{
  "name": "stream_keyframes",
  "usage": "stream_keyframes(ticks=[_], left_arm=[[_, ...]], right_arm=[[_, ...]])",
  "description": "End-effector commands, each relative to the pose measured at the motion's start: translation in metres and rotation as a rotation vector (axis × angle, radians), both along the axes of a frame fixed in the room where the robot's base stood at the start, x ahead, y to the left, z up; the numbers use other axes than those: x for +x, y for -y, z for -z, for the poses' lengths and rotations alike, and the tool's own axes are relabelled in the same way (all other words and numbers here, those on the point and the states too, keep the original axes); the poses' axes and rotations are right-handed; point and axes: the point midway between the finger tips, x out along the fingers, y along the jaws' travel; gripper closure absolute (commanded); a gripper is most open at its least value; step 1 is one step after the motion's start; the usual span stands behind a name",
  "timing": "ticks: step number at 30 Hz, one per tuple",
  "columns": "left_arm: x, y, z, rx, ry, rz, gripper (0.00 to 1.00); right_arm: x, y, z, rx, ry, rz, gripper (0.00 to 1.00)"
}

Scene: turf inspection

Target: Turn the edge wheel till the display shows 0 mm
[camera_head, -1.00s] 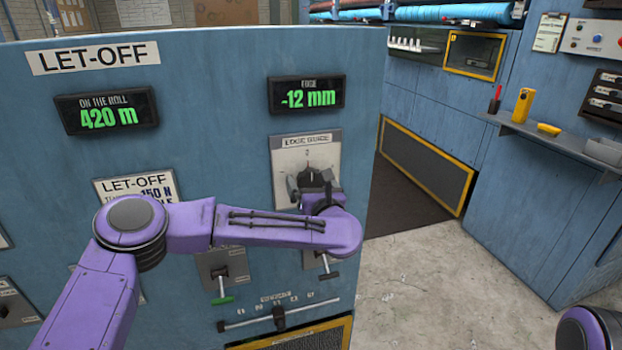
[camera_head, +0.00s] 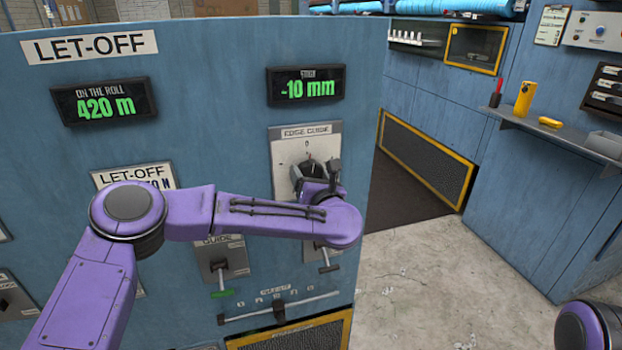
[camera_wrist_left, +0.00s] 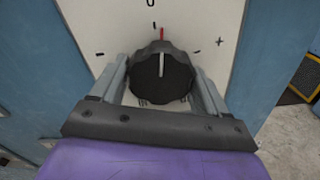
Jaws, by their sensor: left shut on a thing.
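The edge wheel is a black scalloped knob on the white edge guide plate (camera_head: 289,146). In the left wrist view the edge wheel (camera_wrist_left: 161,78) sits between the fingers, its pale mark pointing nearly straight up toward a red line and the 0, with minus to the left and plus to the right. The display (camera_head: 306,86) above the plate reads -10 mm in green. My left gripper (camera_wrist_left: 164,88) is shut on the edge wheel; in the head view the wrist hides part of it. The right gripper is not in view; only a piece of my arm shows at the lower right.
A second display (camera_head: 103,101) reads 420 m. To the right, a shelf (camera_head: 545,132) holds a yellow tool (camera_head: 524,99). The floor (camera_head: 440,270) right of the panel is clear.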

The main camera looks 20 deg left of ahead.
Motion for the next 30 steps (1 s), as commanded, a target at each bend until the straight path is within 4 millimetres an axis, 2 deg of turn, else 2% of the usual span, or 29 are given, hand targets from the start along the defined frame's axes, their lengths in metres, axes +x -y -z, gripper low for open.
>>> stream_keyframes(ticks=[10,21,30], left_arm=[[-0.0008,0.0005,0.0010,0.266,-0.178,0.002,0.55],[-0.0013,-0.0003,0.0002,0.533,-0.362,0.002,0.56],[-0.0015,-0.0008,0.0008,0.671,-0.458,0.001,0.56]], right_arm=[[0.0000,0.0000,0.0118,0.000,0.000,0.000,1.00],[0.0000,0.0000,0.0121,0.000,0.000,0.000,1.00],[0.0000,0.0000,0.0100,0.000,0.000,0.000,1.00]])
